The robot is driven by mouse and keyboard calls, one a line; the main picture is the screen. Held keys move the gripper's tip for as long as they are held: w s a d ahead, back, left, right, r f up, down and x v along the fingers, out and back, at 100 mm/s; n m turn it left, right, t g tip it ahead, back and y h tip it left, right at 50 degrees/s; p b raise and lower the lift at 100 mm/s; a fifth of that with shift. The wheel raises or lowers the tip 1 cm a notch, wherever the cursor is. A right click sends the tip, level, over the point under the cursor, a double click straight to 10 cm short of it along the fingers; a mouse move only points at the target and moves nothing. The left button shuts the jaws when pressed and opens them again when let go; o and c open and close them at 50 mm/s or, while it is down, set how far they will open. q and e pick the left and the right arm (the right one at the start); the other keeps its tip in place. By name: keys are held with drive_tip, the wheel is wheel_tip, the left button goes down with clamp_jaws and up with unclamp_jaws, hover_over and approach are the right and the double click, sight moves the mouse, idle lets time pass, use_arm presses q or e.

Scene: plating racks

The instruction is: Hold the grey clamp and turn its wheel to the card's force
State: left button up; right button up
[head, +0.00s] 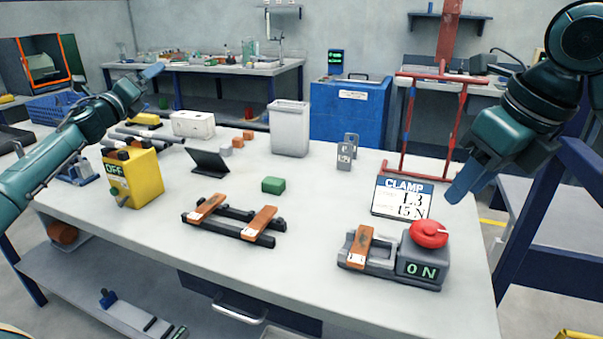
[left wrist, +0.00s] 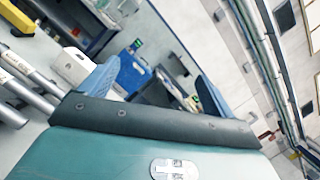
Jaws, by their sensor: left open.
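The grey clamp (head: 380,268) sits on the front right of the white table, with a brown block across its left part. Its red wheel (head: 428,234) is on top, and its display (head: 421,271) reads 0 N. The card (head: 402,197) behind it reads CLAMP, L3, 15 N. My right gripper (head: 463,188) hangs above and behind the wheel, apart from it, fingers pointing down; its opening cannot be made out. My left gripper (head: 152,71) is far off at the back left, raised and empty; the left wrist view shows its blue fingers (left wrist: 155,80) spread apart.
A black-railed fixture (head: 235,220) with brown blocks lies left of the clamp. A yellow box (head: 133,178) marked OFF stands at the left. A green block (head: 273,185), grey weights (head: 346,152) and a red frame (head: 404,125) are further back. The table's right edge is close to the clamp.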

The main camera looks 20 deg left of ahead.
use_arm(q)
drive_tip(key=w+d+f+m+g+h, duration=0.15)
drive_tip(key=d+m+h, duration=0.35)
drive_tip(key=d, duration=0.5)
drive_tip(key=w+d+f+m+g+h, duration=0.1)
drive_tip(key=w+d+m+h, duration=0.15)
drive_tip(key=d+h, duration=0.6)
drive_tip(key=m+g, duration=2.1)
drive_tip(key=g, duration=0.1)
hover_over(406, 240)
drive_tip(key=s+d, duration=0.2)
drive_tip(key=s, duration=0.4)
wheel_tip(406, 240, down, 6)
drive_tip(key=f, duration=0.1)
drive_tip(key=w, duration=0.1)
drive_tip(key=w+t+y, duration=0.2)
drive_tip(key=shift+a+r, duration=0.35)
drive_tip(key=shift+r, duration=0.05)
drive_tip(key=w+a+n+t+y, duration=0.2)
drive_tip(key=w+a+y, duration=0.1)
drive_tip(key=a+y, duration=0.2)
drive_tip(key=shift+h, duration=0.25)
drive_tip(key=x, duration=1.2)
drive_tip(key=shift+f, duration=0.2)
drive_tip(key=shift+c, duration=0.2)
